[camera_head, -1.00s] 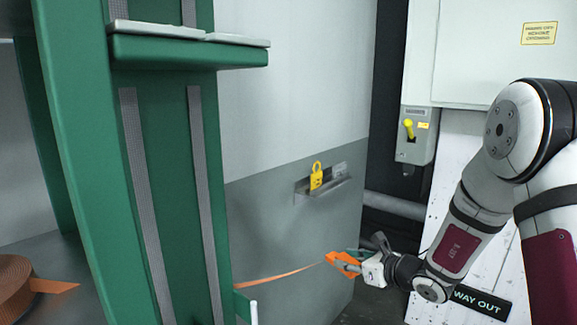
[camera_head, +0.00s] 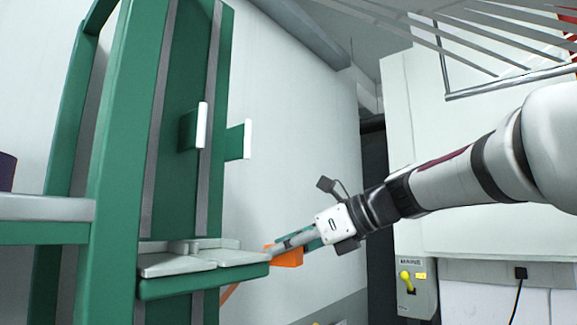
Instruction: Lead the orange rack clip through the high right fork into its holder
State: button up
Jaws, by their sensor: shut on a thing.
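The orange rack clip (camera_head: 288,257) is at the jaws of my gripper (camera_head: 290,248), which is shut on it. The clip is beside the right end of the grey-topped green ledge (camera_head: 205,285); I cannot tell whether they touch. A short piece of orange webbing (camera_head: 228,293) shows below the ledge. Higher on the green rack (camera_head: 118,150), two green prongs with white edges, a left one (camera_head: 190,130) and a right one (camera_head: 236,141), stand apart like a fork, above and left of my gripper. I cannot make out for certain which part is the holder.
A second grey-topped ledge (camera_head: 45,208) is at the far left. Grey slats (camera_head: 480,35) hang at the upper right. The space in front of the pale panel (camera_head: 290,140) looks clear.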

jog(key=s+r+m+t+h+p, duration=0.2)
jog(key=s+r+m+t, duration=0.1)
jog(key=s+r, duration=1.6)
notch_tip(320, 180, up, 3)
send_over(233, 254)
jog(key=shift+s+f+b, duration=0.1)
jog(key=shift+f+b, duration=4.15)
jog(key=shift+f, duration=4.75)
